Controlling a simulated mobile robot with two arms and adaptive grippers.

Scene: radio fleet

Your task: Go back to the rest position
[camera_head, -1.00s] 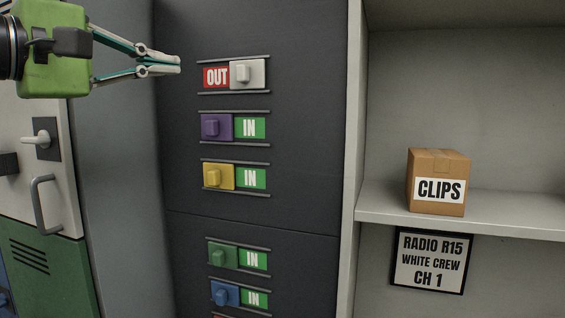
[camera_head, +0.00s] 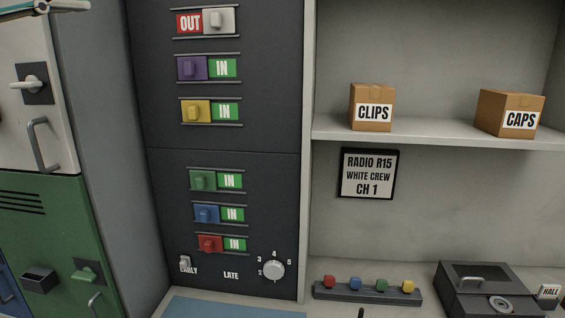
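Only the tip end of my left gripper (camera_head: 68,6) shows, at the top left edge; the rest is cut off, and whether its fingers are shut is hard to see. No object shows at the visible tip. It is apart from the dark panel (camera_head: 225,138), to the left of the top slider (camera_head: 219,20). That white slider sits right, beside a red OUT label. The purple (camera_head: 191,68), yellow (camera_head: 195,111), green (camera_head: 202,180), blue (camera_head: 206,214) and red (camera_head: 210,244) sliders sit left, each beside a green IN label. My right gripper is not in view.
Lockers (camera_head: 45,225) with handles stand at left. A shelf (camera_head: 430,133) holds CLIPS (camera_head: 372,107) and CAPS (camera_head: 510,113) boxes above a RADIO R15 sign (camera_head: 368,174). Below are a rack of colored knobs (camera_head: 367,291), a dark case (camera_head: 480,299) and a blue mat (camera_head: 235,308).

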